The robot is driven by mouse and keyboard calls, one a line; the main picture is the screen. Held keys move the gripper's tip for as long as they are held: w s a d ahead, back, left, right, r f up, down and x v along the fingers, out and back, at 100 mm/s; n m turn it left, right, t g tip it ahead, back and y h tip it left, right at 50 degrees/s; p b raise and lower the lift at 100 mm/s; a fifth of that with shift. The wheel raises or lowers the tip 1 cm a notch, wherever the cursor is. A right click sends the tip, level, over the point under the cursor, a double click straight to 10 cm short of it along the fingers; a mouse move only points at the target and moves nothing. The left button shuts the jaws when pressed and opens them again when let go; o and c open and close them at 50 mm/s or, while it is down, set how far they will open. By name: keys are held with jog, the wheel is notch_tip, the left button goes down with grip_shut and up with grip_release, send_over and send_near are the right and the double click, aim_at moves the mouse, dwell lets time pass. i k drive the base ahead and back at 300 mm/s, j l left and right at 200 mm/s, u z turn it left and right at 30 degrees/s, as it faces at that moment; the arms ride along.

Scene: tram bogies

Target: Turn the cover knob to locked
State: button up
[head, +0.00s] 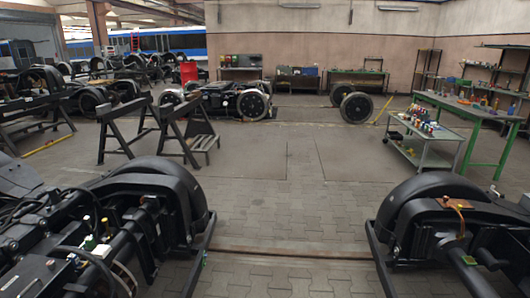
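The head view shows no cover knob that I can make out for certain. A dark bogie (150,205) fills the lower left, with cables and small white and yellow fittings (92,240) on it. Another dark bogie (430,200) stands at the lower right. It carries a copper-coloured part (455,204) and a small yellow-green piece (469,260). These fittings are too small to tell whether any is a knob or how it is set. My gripper is not in view.
Paved floor (290,200) is clear between the two bogies, crossed by a rail groove (290,254). Black trestles (185,135) stand at left, beyond the near bogie. A trolley (425,140) with coloured items and a green workbench (468,106) stand at right. More wheelsets (356,107) are farther back.

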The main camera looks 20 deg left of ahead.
aim_at(51, 264)
jog(key=i+j+u, duration=0.1)
jog(key=i+u, duration=0.35)
jog(key=i, duration=0.15)
jog(key=i+l+u, duration=0.1)
jog(key=i+u, duration=0.3)
jog(key=i, duration=0.15)
jog(key=i+l+u, duration=0.3)
jog(key=i+u, duration=0.15)
jog(key=i, duration=0.15)
jog(key=i+l+u, duration=0.1)
jog(key=i+u, duration=0.35)
jog(key=i+l+u, duration=0.25)
jog(key=u, duration=0.25)
jog(key=i+l+u, duration=0.25)
jog(key=u, duration=0.2)
jog(key=i+l+u, duration=0.2)
jog(key=l+u, duration=0.3)
jog(key=i+l+u, duration=0.15)
jog(key=l, duration=0.2)
jog(key=l+u, duration=0.15)
jog(key=l, duration=0.2)
